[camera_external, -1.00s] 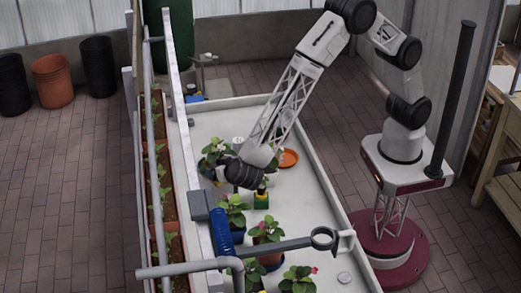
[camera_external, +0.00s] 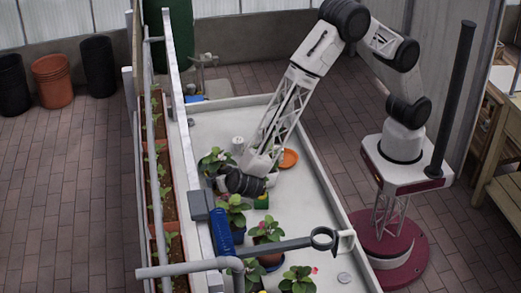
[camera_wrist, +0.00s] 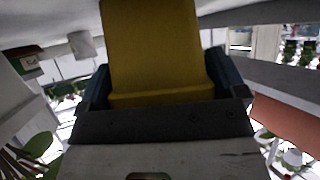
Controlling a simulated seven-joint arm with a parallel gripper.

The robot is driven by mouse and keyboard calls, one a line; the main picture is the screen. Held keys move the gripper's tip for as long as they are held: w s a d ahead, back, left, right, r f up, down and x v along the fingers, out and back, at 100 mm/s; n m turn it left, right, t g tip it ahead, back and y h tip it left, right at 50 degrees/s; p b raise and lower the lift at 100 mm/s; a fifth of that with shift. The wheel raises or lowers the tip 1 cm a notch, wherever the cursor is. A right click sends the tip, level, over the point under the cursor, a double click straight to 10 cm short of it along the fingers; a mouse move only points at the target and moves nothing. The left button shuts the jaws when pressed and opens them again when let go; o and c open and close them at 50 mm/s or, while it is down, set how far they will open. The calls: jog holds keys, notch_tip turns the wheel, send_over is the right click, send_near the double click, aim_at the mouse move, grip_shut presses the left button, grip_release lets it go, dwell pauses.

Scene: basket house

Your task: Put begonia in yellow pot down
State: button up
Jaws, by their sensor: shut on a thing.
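In the wrist view the yellow pot (camera_wrist: 155,50) fills the upper middle, between the dark fingers of my gripper (camera_wrist: 160,95). My gripper is shut on it. The begonia growing in this pot is out of the wrist view. In the external view my gripper's end (camera_external: 245,184) is low over the white bench (camera_external: 310,215), among the potted plants. My wrist hides most of the held pot there, and I cannot tell whether it touches the bench.
A leafy plant (camera_external: 214,160) stands just left of my wrist. Several potted begonias (camera_external: 266,229) stand nearer the camera. A grey pipe (camera_external: 275,245) crosses the near part. The bench's right side has free room.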

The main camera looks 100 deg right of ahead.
jog(key=shift+f, duration=0.15)
jog(key=o, duration=0.8)
jog(key=shift+a+r, duration=0.15)
jog(key=shift+r, duration=0.05)
jog(key=v, duration=1.1)
jog(key=shift+a+r, duration=0.2)
jog(key=shift+a, duration=0.15)
jog(key=shift+s, duration=0.1)
